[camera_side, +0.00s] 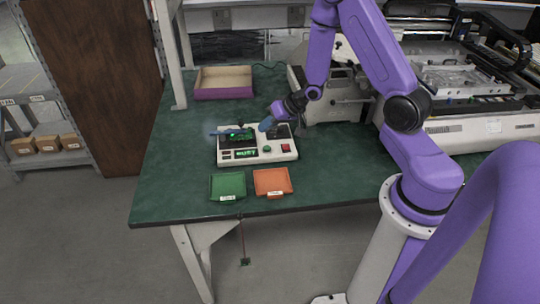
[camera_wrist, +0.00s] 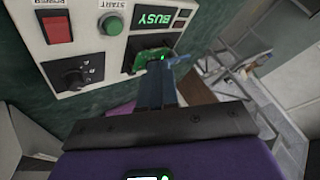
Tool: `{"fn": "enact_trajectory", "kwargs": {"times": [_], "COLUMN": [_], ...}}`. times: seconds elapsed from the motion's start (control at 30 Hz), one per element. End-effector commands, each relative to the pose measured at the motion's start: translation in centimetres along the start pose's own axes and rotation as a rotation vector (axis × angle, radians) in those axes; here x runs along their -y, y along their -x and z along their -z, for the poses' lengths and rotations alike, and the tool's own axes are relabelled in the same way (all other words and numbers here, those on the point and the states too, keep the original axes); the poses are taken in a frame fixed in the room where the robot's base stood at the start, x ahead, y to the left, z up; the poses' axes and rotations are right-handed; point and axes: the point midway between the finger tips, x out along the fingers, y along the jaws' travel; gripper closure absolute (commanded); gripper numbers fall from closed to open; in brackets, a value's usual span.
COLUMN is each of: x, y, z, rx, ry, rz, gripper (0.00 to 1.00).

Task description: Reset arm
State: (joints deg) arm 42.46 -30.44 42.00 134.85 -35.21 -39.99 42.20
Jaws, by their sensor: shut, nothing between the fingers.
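My purple arm reaches over the green table from the right. My gripper (camera_side: 266,125), with blue fingers, is shut and empty at the top right of a white test device (camera_side: 280,152). The fingers show closed together in the wrist view (camera_wrist: 158,82). A green circuit board (camera_side: 240,135) sits in the device's left slot, near but apart from the fingertips as far as I can tell; it also shows in the wrist view (camera_wrist: 153,58), partly hidden by the fingers. The device display (camera_wrist: 155,20) reads BUSY in green.
A green tray (camera_side: 228,197) and an orange tray (camera_side: 272,192) lie in front of the device. A purple-sided box (camera_side: 223,94) stands at the back left. A large machine (camera_side: 480,125) fills the right. The table's left front is clear.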

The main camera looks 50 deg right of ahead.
Motion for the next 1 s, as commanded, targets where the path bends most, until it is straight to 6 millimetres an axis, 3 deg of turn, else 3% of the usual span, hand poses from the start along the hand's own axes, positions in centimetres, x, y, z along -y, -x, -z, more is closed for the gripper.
{"fn": "enact_trajectory", "kwargs": {"times": [0.27, 0.47, 0.6, 0.8, 1.0], "x": [7.8, 12.5, 14.9, 16.9, 16.6], "y": [3.2, 7.3, 11.2, 17.6, 24.0], "z": [-2.3, -5.8, -8.9, -13.9, -18.3], "rx": [0.151, 0.270, 0.362, 0.512, 0.669], "ry": [0.363, 0.602, 0.763, 0.992, 1.206], "rz": [-0.083, -0.111, -0.109, -0.071, -0.008], "gripper": [1.00, 1.00, 1.00, 1.00, 1.00]}}
